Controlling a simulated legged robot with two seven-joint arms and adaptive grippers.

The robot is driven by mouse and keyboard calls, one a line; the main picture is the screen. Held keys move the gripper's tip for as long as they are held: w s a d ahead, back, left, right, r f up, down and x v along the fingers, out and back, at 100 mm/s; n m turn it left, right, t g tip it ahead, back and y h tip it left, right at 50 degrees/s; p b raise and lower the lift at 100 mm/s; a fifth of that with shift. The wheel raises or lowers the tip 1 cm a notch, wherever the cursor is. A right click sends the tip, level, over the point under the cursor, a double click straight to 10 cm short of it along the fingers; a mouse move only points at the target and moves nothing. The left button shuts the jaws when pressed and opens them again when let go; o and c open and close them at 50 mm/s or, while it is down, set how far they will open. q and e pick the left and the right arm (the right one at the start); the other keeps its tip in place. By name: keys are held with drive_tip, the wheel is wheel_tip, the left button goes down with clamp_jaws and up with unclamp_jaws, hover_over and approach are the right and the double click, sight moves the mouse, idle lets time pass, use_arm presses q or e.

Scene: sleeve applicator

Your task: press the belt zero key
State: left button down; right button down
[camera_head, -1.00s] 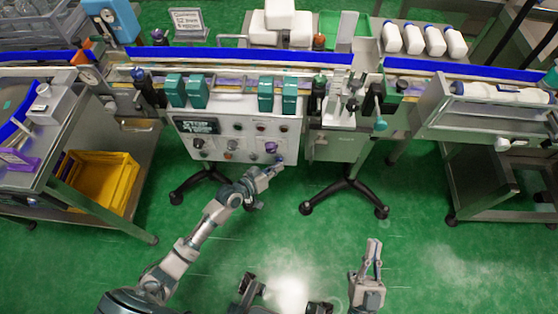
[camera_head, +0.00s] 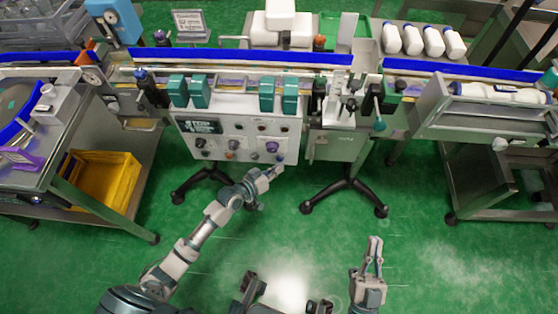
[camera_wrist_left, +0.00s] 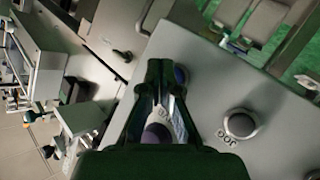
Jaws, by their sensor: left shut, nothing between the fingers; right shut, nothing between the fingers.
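The white control panel (camera_head: 245,133) stands under the conveyor, with a dark display (camera_head: 200,127), several knobs and small buttons. A purple knob (camera_head: 271,146) is at its lower right. My left gripper (camera_head: 277,169) is shut and empty, just below and in front of that corner. In the left wrist view a blue button (camera_wrist_left: 180,75) shows partly behind the fingertips (camera_wrist_left: 167,68), and the purple knob (camera_wrist_left: 155,133) is partly covered by the gripper. I cannot read a belt zero label or tell whether the fingertips touch the panel. My right gripper (camera_head: 374,243) is shut and empty over the floor.
A grey knob marked JOG (camera_wrist_left: 240,123) is beside the gripper in the wrist view. Stand legs (camera_head: 345,190) are right of the left gripper. A yellow crate (camera_head: 103,180) sits on the left cart's shelf.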

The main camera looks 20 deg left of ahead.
use_arm(q)
drive_tip(key=shift+s+d, duration=0.1)
drive_tip(key=shift+s, duration=0.05)
use_arm(e)
drive_tip(key=shift+r, duration=0.1)
